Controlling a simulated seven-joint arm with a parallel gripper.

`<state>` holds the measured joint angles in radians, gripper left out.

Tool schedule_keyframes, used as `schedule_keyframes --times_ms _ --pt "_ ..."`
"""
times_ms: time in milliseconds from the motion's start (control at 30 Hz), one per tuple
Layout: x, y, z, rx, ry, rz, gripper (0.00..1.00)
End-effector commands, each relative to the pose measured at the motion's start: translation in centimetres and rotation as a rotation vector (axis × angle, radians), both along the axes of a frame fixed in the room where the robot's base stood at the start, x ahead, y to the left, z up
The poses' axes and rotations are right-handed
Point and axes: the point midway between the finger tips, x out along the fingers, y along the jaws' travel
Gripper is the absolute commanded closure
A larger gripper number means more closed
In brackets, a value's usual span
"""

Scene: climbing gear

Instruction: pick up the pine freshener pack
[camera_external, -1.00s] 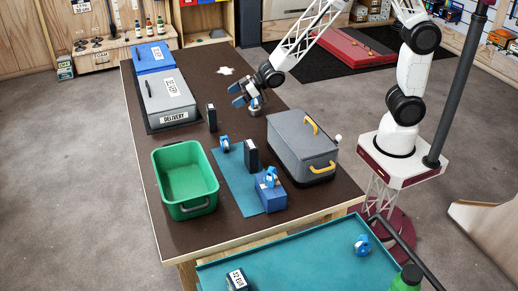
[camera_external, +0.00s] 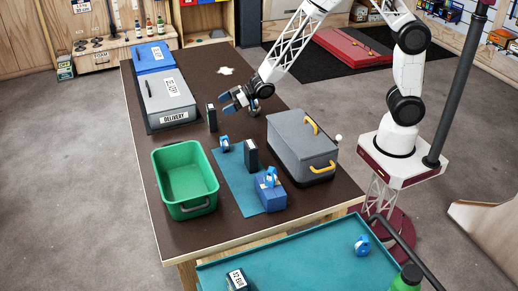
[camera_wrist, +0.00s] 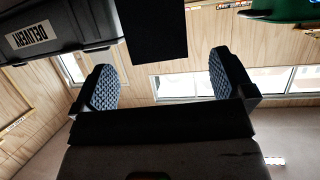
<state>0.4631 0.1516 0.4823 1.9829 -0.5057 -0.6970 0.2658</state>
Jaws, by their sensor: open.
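No label can be read as pine freshener. A dark upright pack (camera_external: 212,118) stands on the brown table beside the grey delivery box. A second dark upright pack (camera_external: 251,155) stands on the teal mat; I cannot tell by label which one is the freshener. My gripper (camera_external: 232,101) is low over the table, just right of the first pack, with its blue-padded fingers open and empty. In the wrist view a dark flat shape (camera_wrist: 155,28), apparently that pack, is ahead of the open gripper (camera_wrist: 166,82), apart from the fingers.
The grey delivery box (camera_external: 168,98) is left of the first pack. A green bin (camera_external: 187,208) stands in front. A grey case with yellow handles (camera_external: 292,145) is at the right. Blue tape rolls and a blue box (camera_external: 270,198) are on the teal mat (camera_external: 228,180).

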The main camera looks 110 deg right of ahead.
Motion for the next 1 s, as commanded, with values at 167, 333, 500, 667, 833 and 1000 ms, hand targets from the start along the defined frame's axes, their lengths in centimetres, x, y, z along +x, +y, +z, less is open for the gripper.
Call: schedule_keyframes --times_ms 167,333,500,667,833,1000 --pt "1.1 -0.1 -0.5 0.000 0.001 0.000 0.00" --pt "1.8 -0.2 -0.8 0.001 0.001 0.000 0.00" --pt "1.9 -0.3 -0.8 0.001 0.000 0.000 0.00" --pt "1.9 -0.3 -0.8 0.000 0.001 0.000 0.00" --pt "2.1 -0.3 -1.0 0.000 0.001 0.000 0.00" --pt "2.9 -0.5 -1.4 0.001 0.001 0.000 0.00"
